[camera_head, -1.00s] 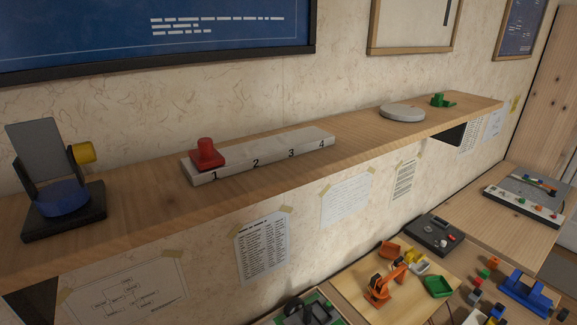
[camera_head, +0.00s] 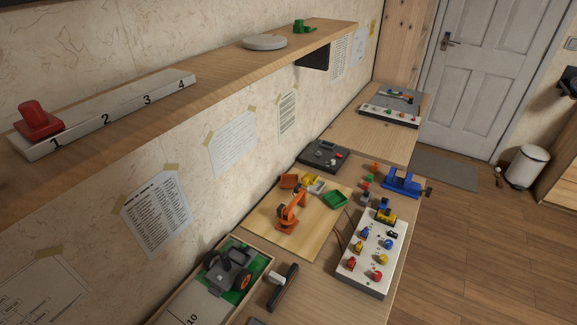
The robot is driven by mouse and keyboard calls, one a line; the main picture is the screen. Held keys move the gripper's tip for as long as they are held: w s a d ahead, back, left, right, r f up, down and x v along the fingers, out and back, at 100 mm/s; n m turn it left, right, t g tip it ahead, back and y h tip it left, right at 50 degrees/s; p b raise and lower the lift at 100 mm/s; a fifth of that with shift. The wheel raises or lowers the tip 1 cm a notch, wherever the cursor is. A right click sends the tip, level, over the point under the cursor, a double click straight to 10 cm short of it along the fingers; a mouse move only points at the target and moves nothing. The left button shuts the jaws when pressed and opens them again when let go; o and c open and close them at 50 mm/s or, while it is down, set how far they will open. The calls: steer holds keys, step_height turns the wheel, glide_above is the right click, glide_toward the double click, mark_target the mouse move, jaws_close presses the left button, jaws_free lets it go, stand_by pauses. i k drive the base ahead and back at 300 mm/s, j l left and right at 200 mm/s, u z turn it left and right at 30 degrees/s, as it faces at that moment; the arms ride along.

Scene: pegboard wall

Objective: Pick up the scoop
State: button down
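I cannot pick out a scoop with certainty. Small orange, yellow and green tray-like pieces lie on a wooden board on the lower bench: an orange one (camera_head: 290,181), a yellow one (camera_head: 311,180) and a green one (camera_head: 335,199). A dark bar-like tool with a light block on it (camera_head: 283,287) lies nearer, right of a box with a grey wheeled model (camera_head: 230,270). My gripper is not in view.
An orange toy arm (camera_head: 291,207) stands on the wooden board. A white panel with coloured knobs (camera_head: 369,254) and a blue vise-like tool (camera_head: 403,183) are to the right. A wall shelf (camera_head: 200,98) overhangs at left. Floor at right (camera_head: 470,260) is clear.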

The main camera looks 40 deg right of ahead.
mark_target(308, 179)
steer(key=i+l+u, duration=0.1)
steer(key=i+l, duration=0.65)
steer(key=i, duration=0.15)
